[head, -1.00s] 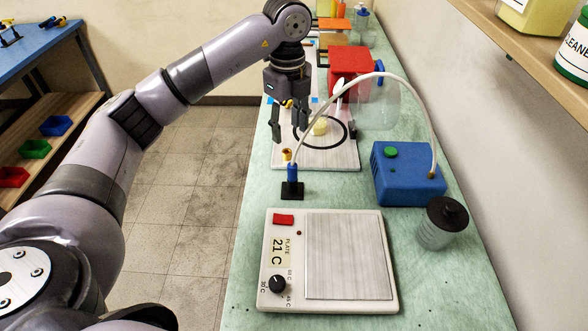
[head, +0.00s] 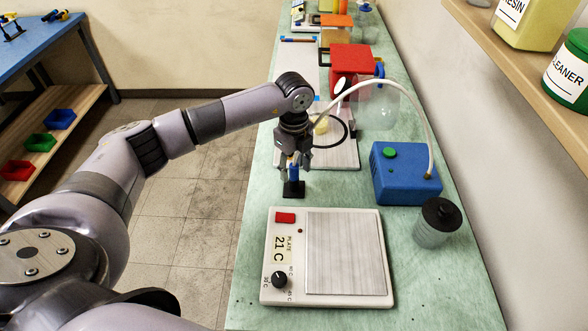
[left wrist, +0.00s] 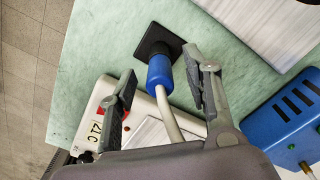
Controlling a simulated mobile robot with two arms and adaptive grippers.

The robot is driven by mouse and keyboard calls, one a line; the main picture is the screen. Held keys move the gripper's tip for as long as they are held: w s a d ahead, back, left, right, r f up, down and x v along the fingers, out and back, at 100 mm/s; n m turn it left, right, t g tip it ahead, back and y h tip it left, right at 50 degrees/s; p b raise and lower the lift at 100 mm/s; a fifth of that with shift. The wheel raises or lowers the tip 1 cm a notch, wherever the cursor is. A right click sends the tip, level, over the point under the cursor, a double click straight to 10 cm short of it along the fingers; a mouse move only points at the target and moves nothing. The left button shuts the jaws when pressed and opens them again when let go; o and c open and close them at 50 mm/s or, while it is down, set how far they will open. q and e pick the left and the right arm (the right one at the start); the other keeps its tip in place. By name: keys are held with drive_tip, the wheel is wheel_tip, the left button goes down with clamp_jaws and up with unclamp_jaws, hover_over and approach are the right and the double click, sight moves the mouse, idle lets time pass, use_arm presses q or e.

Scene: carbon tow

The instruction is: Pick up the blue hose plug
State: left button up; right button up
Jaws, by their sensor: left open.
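The blue hose plug (head: 294,172) stands upright in a small black square base (head: 293,189) on the green bench. In the left wrist view the plug (left wrist: 160,72) sits in its black base (left wrist: 153,42), with the white hose (left wrist: 168,115) running from it. My left gripper (head: 294,168) is over the plug in the head view. In the left wrist view its open fingers (left wrist: 161,78) are on either side of the plug, with gaps showing between them and it. My right gripper is not in view.
A hot plate (head: 345,260) lies in front of the plug. The blue pump box (head: 405,174) at the right joins the hose (head: 425,110). A dark-lidded jar (head: 437,222) stands beside it. A plate with a black ring (head: 345,158) lies behind.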

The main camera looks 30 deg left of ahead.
use_arm(q)
clamp_jaws()
idle(0.6)
drive_tip(key=shift+r, duration=0.1)
